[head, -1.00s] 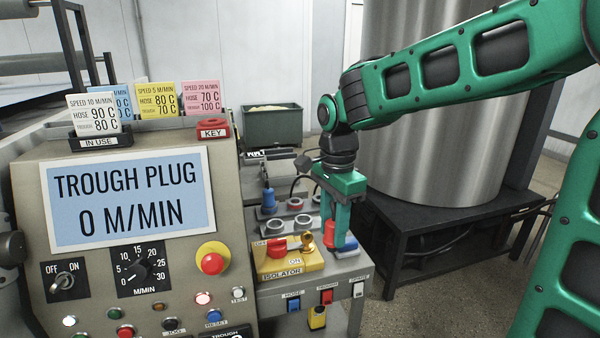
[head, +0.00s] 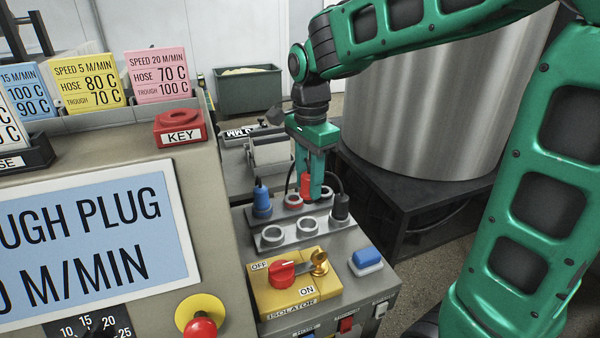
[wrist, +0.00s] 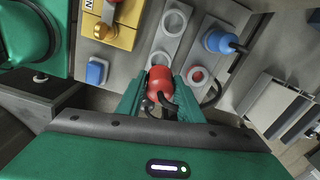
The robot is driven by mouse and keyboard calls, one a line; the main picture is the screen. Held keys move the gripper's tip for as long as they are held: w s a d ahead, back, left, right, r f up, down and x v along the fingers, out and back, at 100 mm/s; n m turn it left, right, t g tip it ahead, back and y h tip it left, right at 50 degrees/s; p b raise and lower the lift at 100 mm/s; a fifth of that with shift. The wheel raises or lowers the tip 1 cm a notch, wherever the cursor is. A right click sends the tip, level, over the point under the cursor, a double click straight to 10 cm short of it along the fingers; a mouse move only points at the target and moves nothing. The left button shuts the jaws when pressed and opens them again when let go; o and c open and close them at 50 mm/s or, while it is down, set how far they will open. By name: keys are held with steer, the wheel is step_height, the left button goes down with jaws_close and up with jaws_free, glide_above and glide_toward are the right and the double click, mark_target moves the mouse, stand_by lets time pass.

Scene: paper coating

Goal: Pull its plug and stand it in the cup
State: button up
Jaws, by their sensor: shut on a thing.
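The red plug (head: 306,186) is held between the fingers of my gripper (head: 313,186). In the wrist view the red plug (wrist: 160,82) sits between the fingertips, with its dark cable trailing back. The red-ringed socket (head: 294,201) in the back row is empty; it also shows in the wrist view (wrist: 197,75). Two open grey cups (head: 272,237) (head: 306,224) stand in the front row. In the wrist view the plug overlaps the edge of the nearer cup (wrist: 161,59). I cannot tell how high it is above the cups.
A blue plug (head: 262,202) stands left of the red-ringed socket. A dark plug-like piece (head: 340,207) is at the right end of the front row. The yellow isolator (head: 290,282) with its red handle and a blue button (head: 366,258) lie in front.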

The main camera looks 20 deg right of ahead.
mark_target(308, 200)
steer(key=shift+d, duration=0.1)
stand_by(0.3)
steer(key=shift+f, duration=2.85)
steer(key=shift+f, duration=1.45)
steer(key=o, duration=1.2)
steer(key=shift+c, duration=0.2)
step_height(308, 200, up, 11)
steer(key=shift+f, duration=0.15)
